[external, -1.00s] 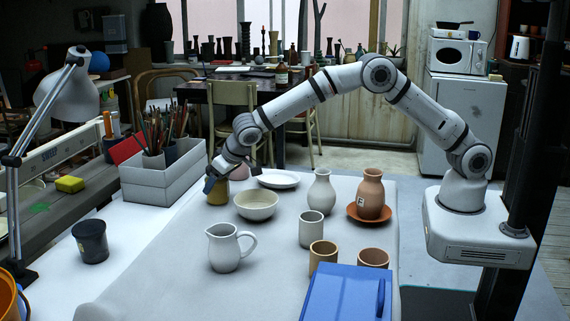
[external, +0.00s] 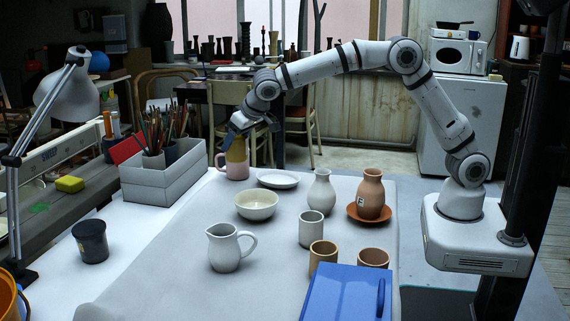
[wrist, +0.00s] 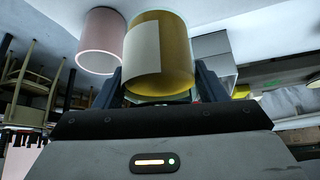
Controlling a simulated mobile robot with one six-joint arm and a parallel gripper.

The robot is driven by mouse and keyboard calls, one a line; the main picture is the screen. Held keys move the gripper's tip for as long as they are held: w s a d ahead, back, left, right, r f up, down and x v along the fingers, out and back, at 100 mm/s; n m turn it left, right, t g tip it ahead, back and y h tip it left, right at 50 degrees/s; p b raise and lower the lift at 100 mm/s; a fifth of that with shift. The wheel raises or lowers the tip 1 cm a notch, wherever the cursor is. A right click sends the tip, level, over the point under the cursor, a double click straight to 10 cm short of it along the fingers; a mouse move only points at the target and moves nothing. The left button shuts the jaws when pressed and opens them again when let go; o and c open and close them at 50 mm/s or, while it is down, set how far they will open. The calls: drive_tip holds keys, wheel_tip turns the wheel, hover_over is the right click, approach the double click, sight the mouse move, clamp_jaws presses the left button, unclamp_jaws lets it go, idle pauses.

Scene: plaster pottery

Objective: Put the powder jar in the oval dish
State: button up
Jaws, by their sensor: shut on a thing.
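The powder jar (external: 237,151) is a mustard-yellow cylinder. My gripper (external: 239,127) is shut on its upper part and holds it raised at the far left of the table. In the wrist view the jar (wrist: 172,62) sits between both fingers, with a pale label on its side. The oval dish looks to be the shallow white dish (external: 277,180), resting flat and empty to the right of and below the jar in the picture. The dish is not seen in the wrist view.
A pink mug (external: 237,171) stands close by the held jar; it also shows in the wrist view (wrist: 100,42). A cream bowl (external: 257,208), white vase (external: 321,192), white pitcher (external: 224,249) and grey pencil box (external: 165,186) stand around.

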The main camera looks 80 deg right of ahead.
drive_tip(key=s+d+m+h+b, duration=0.15)
drive_tip(key=s+d+b, duration=0.25)
drive_tip(key=s+d, duration=0.55)
drive_tip(key=b, duration=0.2)
hover_over(278, 180)
drive_tip(key=a, duration=0.2)
drive_tip(key=shift+y, duration=0.25)
drive_tip(key=f, duration=1)
drive_tip(key=shift+s+f, duration=0.15)
drive_tip(key=shift+s, duration=0.1)
drive_tip(key=shift+b, duration=0.3)
drive_tip(key=shift+f, duration=0.2)
drive_tip(key=o, duration=1.3)
drive_tip(key=shift+r, duration=0.15)
